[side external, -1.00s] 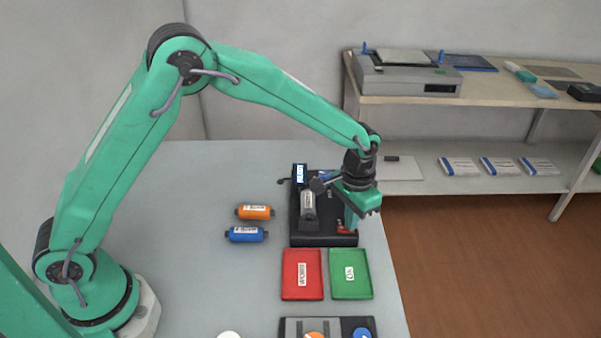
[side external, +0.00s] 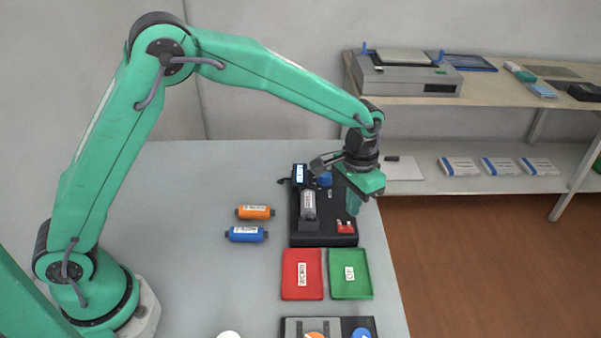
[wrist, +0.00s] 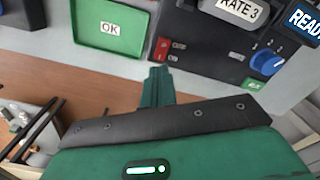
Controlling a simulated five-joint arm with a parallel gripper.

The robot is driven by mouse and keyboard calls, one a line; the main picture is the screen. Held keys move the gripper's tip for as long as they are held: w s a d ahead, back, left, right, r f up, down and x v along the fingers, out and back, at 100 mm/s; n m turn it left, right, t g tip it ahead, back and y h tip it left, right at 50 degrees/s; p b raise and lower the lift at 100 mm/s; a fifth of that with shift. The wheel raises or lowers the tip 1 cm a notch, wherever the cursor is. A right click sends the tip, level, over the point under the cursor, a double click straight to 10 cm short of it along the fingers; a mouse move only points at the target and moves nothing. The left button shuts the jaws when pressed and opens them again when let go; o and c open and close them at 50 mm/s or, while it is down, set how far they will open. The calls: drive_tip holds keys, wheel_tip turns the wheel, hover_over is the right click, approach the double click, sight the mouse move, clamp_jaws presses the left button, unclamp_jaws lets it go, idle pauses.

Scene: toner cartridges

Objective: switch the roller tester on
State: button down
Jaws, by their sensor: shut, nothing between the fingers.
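The roller tester (side external: 297,236) is a black box at the back of the table, with a grey roller labelled RATE 3 (wrist: 237,9) seated on it. Its red rocker switch (side external: 346,227) is at the front right corner; it also shows in the wrist view (wrist: 162,48) beside small markings. A blue knob (wrist: 267,62) and a lit blue display reading READY, cut off at the edge (wrist: 304,22), are on it too. My gripper (side external: 352,211) is shut and empty, its tips just above the switch and apart from it. Its green fingers show in the wrist view (wrist: 157,72).
A red tray (side external: 286,290) and a green OK tray (side external: 367,290) lie in front of the tester. An orange cartridge (side external: 255,212) and a blue cartridge (side external: 246,234) lie to its left. A dark panel (side external: 290,328) is at the near edge.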

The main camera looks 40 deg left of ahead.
drive_tip(key=shift+r, duration=1.2)
drive_tip(key=s+a+r+n+t, duration=0.1)
drive_tip(key=s+a+r+t, duration=0.2)
drive_tip(key=s+a+r, duration=0.9)
drive_tip(key=s+a+n+t, duration=0.1)
drive_tip(key=s+a, duration=0.2)
drive_tip(key=s, duration=0.3)
drive_tip(key=s+a+r+n+t, duration=0.1)
drive_tip(key=s+a, duration=0.2)
drive_tip(key=s, duration=0.4)
drive_tip(key=shift+s+t, duration=0.25)
drive_tip(key=shift+t, duration=0.05)
